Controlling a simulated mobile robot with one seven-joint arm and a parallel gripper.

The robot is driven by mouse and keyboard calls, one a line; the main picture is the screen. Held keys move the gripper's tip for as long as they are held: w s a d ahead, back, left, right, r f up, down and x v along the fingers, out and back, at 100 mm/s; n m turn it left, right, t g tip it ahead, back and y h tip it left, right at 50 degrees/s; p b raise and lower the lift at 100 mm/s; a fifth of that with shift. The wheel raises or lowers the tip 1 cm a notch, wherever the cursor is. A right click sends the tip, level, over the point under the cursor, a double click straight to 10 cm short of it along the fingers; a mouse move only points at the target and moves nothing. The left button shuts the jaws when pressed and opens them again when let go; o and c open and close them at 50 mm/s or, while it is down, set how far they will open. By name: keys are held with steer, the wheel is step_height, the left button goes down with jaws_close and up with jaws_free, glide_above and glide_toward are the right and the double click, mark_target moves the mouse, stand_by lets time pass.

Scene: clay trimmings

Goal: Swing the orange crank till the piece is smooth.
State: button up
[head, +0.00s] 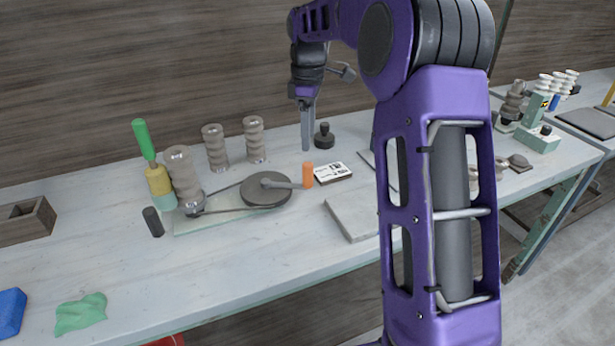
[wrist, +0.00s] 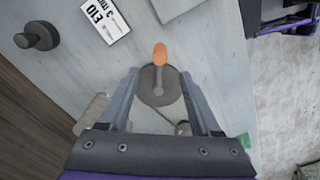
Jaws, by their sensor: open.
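The orange crank handle (head: 307,174) stands upright at the end of a grey arm on a dark round wheel (head: 262,194). A belt runs from this wheel to a small spindle at the left, where a ribbed clay-brown piece (head: 182,172) stands upright. My gripper (head: 306,147) points down above and behind the handle, apart from it. In the wrist view my gripper (wrist: 160,74) is open and empty, with the orange handle (wrist: 159,54) just beyond the fingertips, roughly centred. The ribbed piece is mostly hidden there.
A green-handled tool (head: 143,139) stands by the piece. Two more ribbed pieces (head: 215,147) (head: 254,139) stand behind. A black knob (head: 323,136), a printed card (head: 332,173) and a grey slab (head: 352,217) lie near the handle.

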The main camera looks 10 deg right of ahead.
mark_target(308, 174)
step_height(308, 174, down, 12)
steer(key=shift+f+b, duration=0.15)
steer(key=shift+b, duration=0.65)
jaws_close()
stand_by(0.9)
